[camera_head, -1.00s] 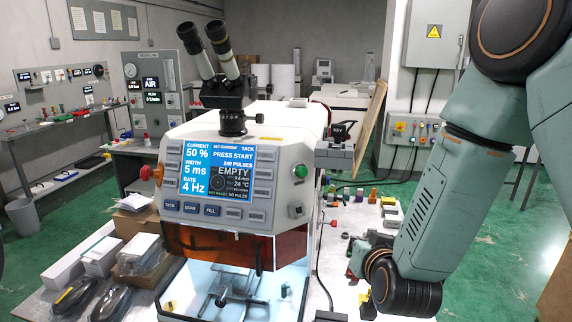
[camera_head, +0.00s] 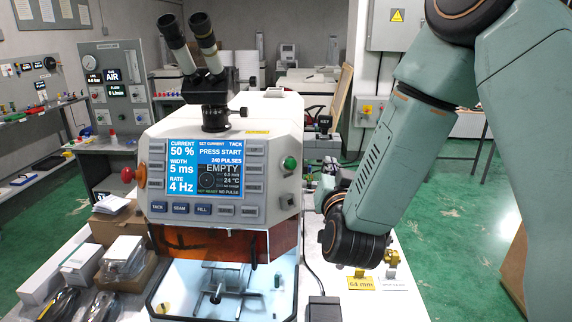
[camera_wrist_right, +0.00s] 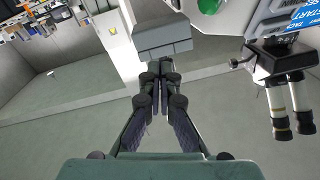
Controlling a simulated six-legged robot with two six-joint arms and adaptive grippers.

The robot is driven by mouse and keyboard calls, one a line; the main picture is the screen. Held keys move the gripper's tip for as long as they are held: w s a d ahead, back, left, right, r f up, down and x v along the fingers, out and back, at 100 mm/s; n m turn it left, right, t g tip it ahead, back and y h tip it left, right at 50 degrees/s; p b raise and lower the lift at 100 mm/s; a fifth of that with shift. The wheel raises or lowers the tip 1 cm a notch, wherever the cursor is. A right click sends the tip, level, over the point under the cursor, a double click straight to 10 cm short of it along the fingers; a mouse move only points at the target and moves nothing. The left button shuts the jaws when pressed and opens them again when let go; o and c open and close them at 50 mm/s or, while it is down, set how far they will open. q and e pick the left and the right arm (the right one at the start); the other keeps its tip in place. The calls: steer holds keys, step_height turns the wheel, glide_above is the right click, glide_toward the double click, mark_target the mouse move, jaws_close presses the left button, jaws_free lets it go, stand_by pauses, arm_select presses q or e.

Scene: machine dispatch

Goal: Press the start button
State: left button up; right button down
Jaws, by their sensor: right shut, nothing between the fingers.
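The start button, a round green button (camera_head: 290,163), is on the right side of the white machine (camera_head: 262,118). It also shows, cut by the top edge, in the right wrist view (camera_wrist_right: 208,5). The machine's blue screen (camera_head: 205,168) reads "PRESS START" and "EMPTY". My right gripper (camera_wrist_right: 161,70) is shut and empty, its fingers together. In the head view it is low and right of the button, mostly hidden by my wrist. The fingertips look apart from the button, which lies off to their side in the wrist view. My left gripper is not in view.
A grey box with a key label (camera_head: 322,146) stands right of the button; it shows ahead of my fingers in the wrist view (camera_wrist_right: 162,40). A microscope (camera_head: 212,75) tops the machine. A yellow "64 mm" tag (camera_head: 361,283) lies below my wrist.

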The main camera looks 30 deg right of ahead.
mark_target(291, 164)
steer(key=w+b, duration=0.1)
steer(key=w, duration=0.1)
steer(key=w+a+f+b, duration=0.1)
steer(key=w, duration=0.1)
steer(key=w+a+f, duration=0.1)
steer(key=w, duration=0.1)
steer(key=shift+w+f+b, duration=0.15)
steer(key=shift+b, duration=0.25)
steer(key=shift+w+a+f, duration=0.15)
steer(key=shift+w, duration=0.6)
steer(key=shift+d+f, duration=0.1)
steer(key=shift+d, duration=0.15)
steer(key=shift+a, duration=0.2)
steer(key=shift+d, duration=0.15)
stand_by(0.3)
